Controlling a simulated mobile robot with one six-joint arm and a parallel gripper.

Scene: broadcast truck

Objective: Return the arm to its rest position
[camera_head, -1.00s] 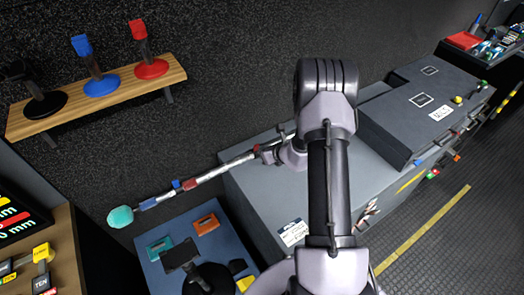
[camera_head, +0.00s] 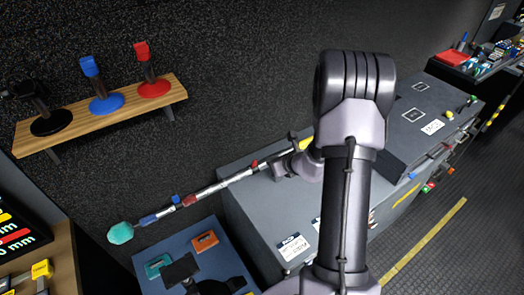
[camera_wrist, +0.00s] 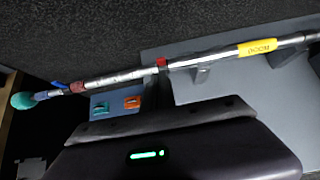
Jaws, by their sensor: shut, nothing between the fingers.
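My arm (camera_head: 345,205) rises in the middle of the head view, its large grey elbow joint at the top. Its wrist end (camera_head: 297,168) shows partly behind the arm, above a grey case. In the wrist view, my gripper (camera_wrist: 163,88) shows as a dark body with a green light and a narrow dark tip. It is shut and holds nothing. The tip overlaps the boom pole in that picture; whether they touch I cannot tell.
A boom pole (camera_head: 225,183) with a teal end (camera_head: 120,233) runs close past my wrist. A wooden shelf (camera_head: 100,118) with stands is at the left. Grey cases (camera_head: 255,215) lie below and right. Dark floor (camera_head: 440,250) is clear at the right.

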